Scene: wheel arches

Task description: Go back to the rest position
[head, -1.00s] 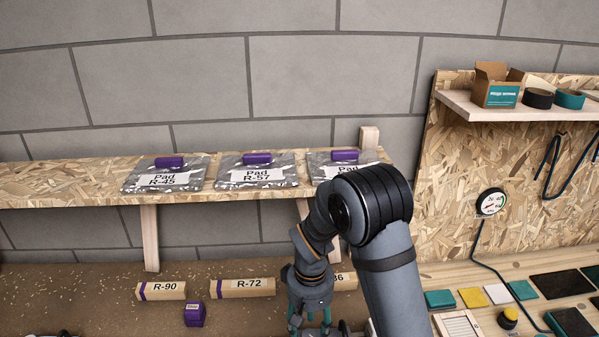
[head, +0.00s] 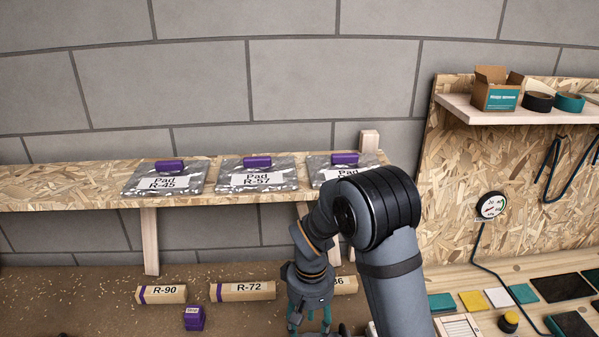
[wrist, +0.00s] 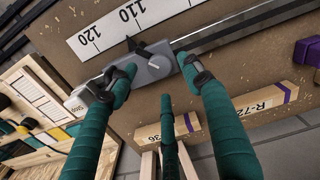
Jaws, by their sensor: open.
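My gripper (head: 309,326) hangs low at the bottom edge of the head view, where its fingertips are cut off. In the wrist view my gripper (wrist: 153,72) has its teal fingers spread apart with nothing held. A grey block with a dark pointer (wrist: 150,64) shows between and beyond the fingertips. It sits on a metal rail (wrist: 250,22) beside a white scale (wrist: 118,26) with numbers such as 110 and 120. I cannot tell whether any finger touches the block.
Labelled wooden blocks R-90 (head: 161,294) and R-72 (head: 243,290) and a purple block (head: 194,319) lie on the brown surface. Pads R-45 (head: 140,187) and R-57 (head: 233,187) rest on the shelf (head: 60,190) above. A tool board (head: 450,200) stands at right.

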